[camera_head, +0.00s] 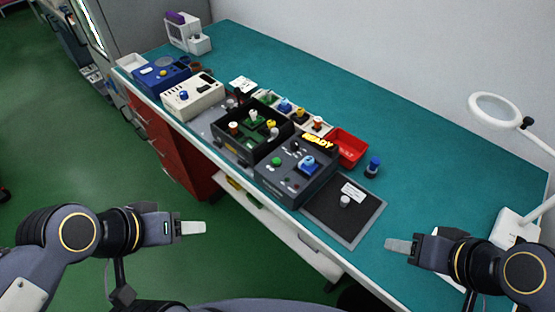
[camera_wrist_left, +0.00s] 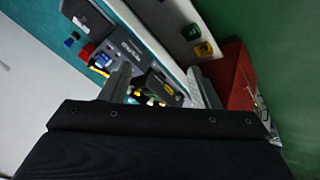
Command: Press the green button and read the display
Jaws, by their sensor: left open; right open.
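A dark grey test box (camera_head: 290,188) stands near the front edge of the teal bench. A round green button (camera_head: 276,161) is on the left part of its top, and a blue piece (camera_head: 308,163) sits to the right of the button. My left gripper (camera_head: 204,228) is open and empty, in front of the bench and apart from the box. My right gripper (camera_head: 389,245) is open and empty, near the front edge, to the right of the box.
A black tray (camera_head: 222,143) with several coloured parts is left of the box. A red bin (camera_head: 348,146) and a blue knob-like piece (camera_head: 373,166) stand behind it. A dark mat (camera_head: 345,219) lies to its right. A magnifier lamp (camera_head: 495,108) stands at the right.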

